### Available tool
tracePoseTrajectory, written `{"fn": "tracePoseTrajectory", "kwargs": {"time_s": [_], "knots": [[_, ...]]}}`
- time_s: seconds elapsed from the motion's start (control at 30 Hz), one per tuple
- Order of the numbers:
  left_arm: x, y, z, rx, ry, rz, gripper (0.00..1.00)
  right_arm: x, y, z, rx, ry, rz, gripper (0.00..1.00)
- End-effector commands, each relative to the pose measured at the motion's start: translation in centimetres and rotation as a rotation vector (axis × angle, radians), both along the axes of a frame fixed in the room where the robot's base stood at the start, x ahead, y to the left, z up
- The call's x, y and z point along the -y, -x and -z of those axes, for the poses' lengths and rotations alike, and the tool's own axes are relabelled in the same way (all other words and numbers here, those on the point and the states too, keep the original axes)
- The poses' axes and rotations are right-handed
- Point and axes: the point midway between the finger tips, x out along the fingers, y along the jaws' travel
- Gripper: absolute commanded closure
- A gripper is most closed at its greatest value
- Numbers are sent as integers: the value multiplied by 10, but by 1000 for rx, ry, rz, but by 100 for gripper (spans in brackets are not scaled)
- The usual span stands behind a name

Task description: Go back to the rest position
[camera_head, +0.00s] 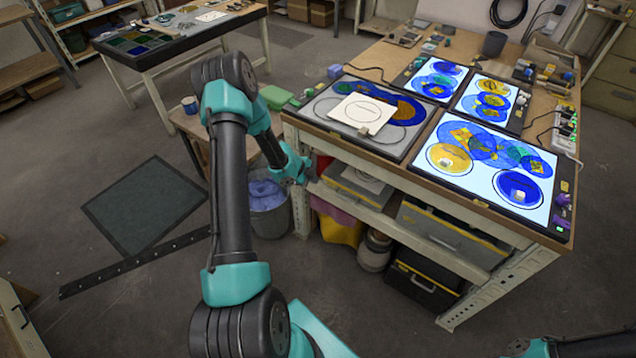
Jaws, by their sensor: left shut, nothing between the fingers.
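My left arm rises from the bottom and bends over at a teal elbow. Its left gripper (313,178) hangs beside the near left edge of the workbench (330,146), above a grey bucket with blue cloth. The gripper looks small and dark against the shelf, shut with nothing held. Of my right arm only a teal and black part shows at the bottom right edge; its gripper is out of the frame.
Light panels (484,170) with blue and yellow glass discs lie on the workbench. A darker panel (335,105) at its left carries a white square plate (364,112). A bucket (272,218) and shelf boxes (452,235) stand close below. Open floor lies left, with a dark mat (143,205).

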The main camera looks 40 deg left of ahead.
Motion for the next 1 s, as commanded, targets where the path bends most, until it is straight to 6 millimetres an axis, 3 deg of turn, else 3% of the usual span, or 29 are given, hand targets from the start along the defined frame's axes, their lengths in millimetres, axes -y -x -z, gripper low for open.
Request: {"fn": "tracePoseTrajectory", "kwargs": {"time_s": [0.5,0.63,0.77,1.0], "knots": [[0,1,-2,-1,1,0,100,0,0,0,0,0,0,57],[8,0,0,-12,22,-20,100,0,0,0,0,0,0,57],[36,-2,3,-57,90,-94,100,0,0,0,0,0,0,57],[127,10,14,-255,298,-373,100,0,0,0,0,0,0,57]]}}
